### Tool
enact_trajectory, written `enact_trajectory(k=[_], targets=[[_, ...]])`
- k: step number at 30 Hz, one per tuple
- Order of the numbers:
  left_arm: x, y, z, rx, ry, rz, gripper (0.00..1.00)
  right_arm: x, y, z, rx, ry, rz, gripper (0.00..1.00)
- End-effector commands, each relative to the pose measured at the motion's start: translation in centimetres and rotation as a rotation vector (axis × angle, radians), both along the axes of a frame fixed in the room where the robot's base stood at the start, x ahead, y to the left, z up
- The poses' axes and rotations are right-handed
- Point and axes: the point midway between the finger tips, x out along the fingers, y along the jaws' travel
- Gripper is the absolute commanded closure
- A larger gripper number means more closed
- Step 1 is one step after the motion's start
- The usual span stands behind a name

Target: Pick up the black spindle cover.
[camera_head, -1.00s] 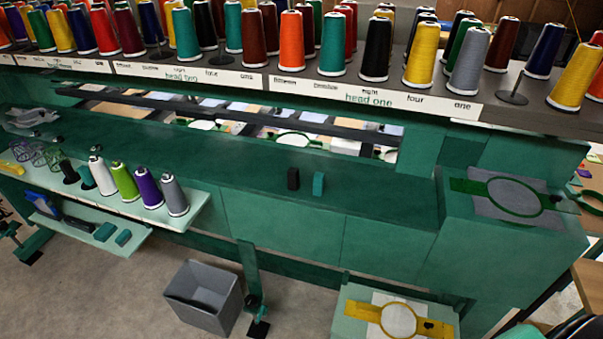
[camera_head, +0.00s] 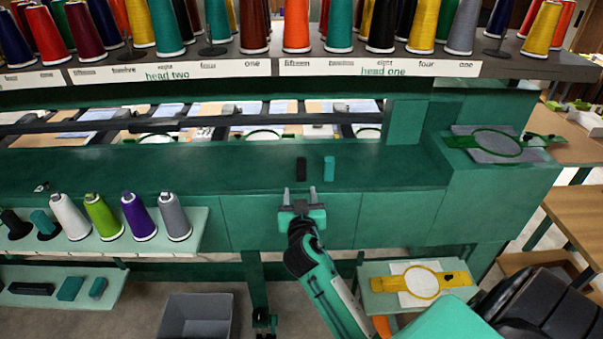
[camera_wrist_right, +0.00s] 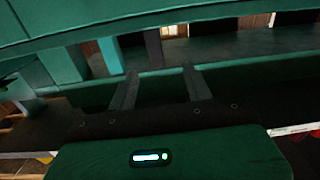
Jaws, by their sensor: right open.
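The black spindle cover (camera_head: 301,168) looks like a small upright dark block on the green ledge (camera_head: 240,171). A similar teal block (camera_head: 329,168) stands just to its right, with a narrow gap between them. My right gripper (camera_head: 300,194) is open and empty, in front of the ledge's front edge and below the black cover in the head view. In the right wrist view the black cover (camera_wrist_right: 153,47) shows beyond the two spread fingers (camera_wrist_right: 161,88), with the teal block (camera_wrist_right: 110,55) to its left. Nothing touches the cover. My left gripper is out of view.
Thread cones stand on the rack (camera_head: 560,68) above the ledge. A pale shelf (camera_head: 120,249) at left holds several cones. A grey bin (camera_head: 196,316) is on the floor. A yellow hoop (camera_head: 452,279) lies on a low stand; a green hoop (camera_head: 525,155) is at right. The ledge beside the blocks is clear.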

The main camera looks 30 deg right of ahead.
Motion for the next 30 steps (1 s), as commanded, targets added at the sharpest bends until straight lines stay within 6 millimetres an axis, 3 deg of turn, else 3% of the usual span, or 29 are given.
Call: enact_trajectory(k=[3,6,15,23,30], targets=[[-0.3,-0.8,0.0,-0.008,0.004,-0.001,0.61,-0.1,-0.6,2.1,0.001,-0.046,-0.021,0.49],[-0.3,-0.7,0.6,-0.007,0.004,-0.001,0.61,0.8,-1.3,2.6,-0.002,-0.053,-0.025,0.49],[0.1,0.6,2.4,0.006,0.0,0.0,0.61,5.5,-4.1,2.5,-0.001,-0.05,-0.023,0.49],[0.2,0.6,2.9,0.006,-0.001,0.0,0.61,7.0,-5.1,2.3,0.0,-0.049,-0.023,0.49],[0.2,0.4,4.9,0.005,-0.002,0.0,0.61,9.2,-6.6,2.7,-0.002,-0.048,-0.023,0.49]])
